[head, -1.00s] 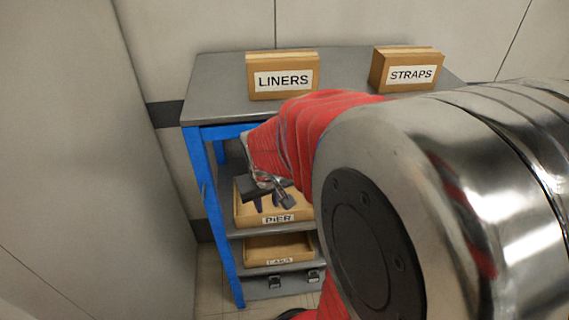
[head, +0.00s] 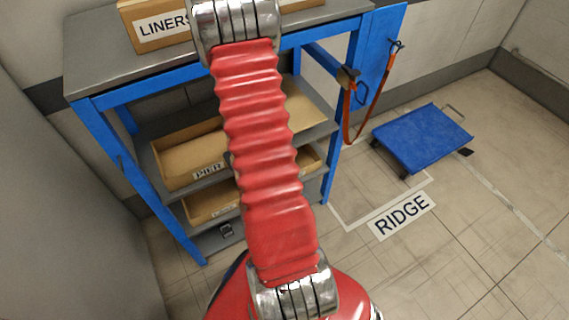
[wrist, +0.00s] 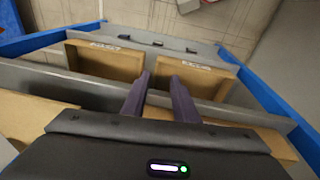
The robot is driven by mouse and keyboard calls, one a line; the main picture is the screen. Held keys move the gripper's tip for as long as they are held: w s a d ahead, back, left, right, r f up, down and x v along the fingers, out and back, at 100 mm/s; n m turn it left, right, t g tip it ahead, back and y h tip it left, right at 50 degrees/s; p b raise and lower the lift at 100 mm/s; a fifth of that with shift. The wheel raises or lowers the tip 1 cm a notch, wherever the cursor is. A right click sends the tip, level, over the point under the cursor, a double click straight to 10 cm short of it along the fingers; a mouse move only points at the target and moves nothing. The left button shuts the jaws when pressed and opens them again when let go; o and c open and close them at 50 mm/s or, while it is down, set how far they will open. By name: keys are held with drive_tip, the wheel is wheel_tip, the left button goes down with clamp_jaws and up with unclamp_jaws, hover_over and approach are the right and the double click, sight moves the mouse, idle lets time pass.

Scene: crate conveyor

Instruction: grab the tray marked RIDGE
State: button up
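No tray that I can read as RIDGE shows; the word stands on a floor label (head: 403,215). In the head view a cardboard-coloured tray marked PIER (head: 172,179) sits on the shelf unit's middle level. A second tray (head: 205,212) is below it, its label too small to read. In the wrist view two trays stand side by side on the lower level, a left one (wrist: 120,62) and a right one (wrist: 200,80); their labels are upside down and unclear. My gripper (wrist: 159,78) is open and empty, in front of the gap between them. It is hidden in the head view.
The shelf unit has a blue frame (head: 130,170) and a grey top with a LINERS box (head: 150,35). An orange strap (head: 370,105) hangs at its right end. A blue dolly (head: 422,138) stands on the floor beyond the RIDGE label. Floor around that label is clear.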

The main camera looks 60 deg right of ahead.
drive_tip(key=s+d+f+t+h, duration=0.1)
drive_tip(key=s+d+f+t, duration=0.2)
drive_tip(key=f, duration=1)
drive_tip(key=s+d+f+t+h, duration=0.1)
drive_tip(key=d+f+t, duration=0.25)
drive_tip(key=f, duration=1.05)
drive_tip(key=w+d+r+t+h, duration=0.2)
drive_tip(key=w+r+t+h, duration=0.1)
drive_tip(key=r+t, duration=0.1)
drive_tip(key=shift+d+r+m, duration=0.2)
drive_tip(key=shift+d+m, duration=0.1)
drive_tip(key=shift+w, duration=0.2)
drive_tip(key=x, duration=0.8)
drive_tip(key=shift+w+d, duration=0.15)
drive_tip(key=shift+d, duration=0.1)
drive_tip(key=shift+x, duration=2.6)
drive_tip(key=shift+r, duration=0.15)
drive_tip(key=shift+c, duration=0.7)
